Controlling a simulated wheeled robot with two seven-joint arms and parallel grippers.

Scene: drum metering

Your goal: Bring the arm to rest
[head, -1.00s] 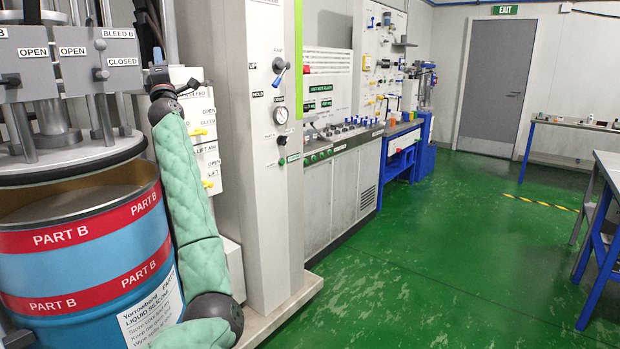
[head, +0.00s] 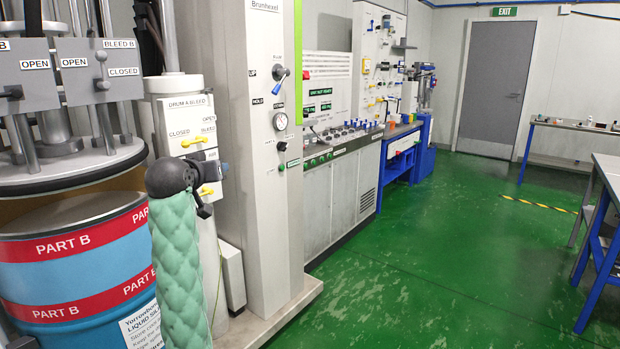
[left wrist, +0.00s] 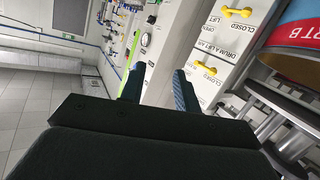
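My left arm, in a green padded sleeve, rises from the bottom of the head view to a black joint (head: 172,178), in front of the valve column and beside the Part B drum. In the left wrist view my left gripper (left wrist: 157,84) has its two dark fingers apart with nothing between them. Yellow valve handles (left wrist: 205,65) on white labelled panels lie beyond and to the right of the fingers; I see no contact. My right gripper is not in view.
The blue and red Part B drum (head: 75,255) stands at the left, its open top below a raised round plate (head: 70,165). A tall grey column (head: 262,150) with a gauge stands right of the arm. The green floor (head: 430,260) is clear; a blue-legged table (head: 605,230) is at the right.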

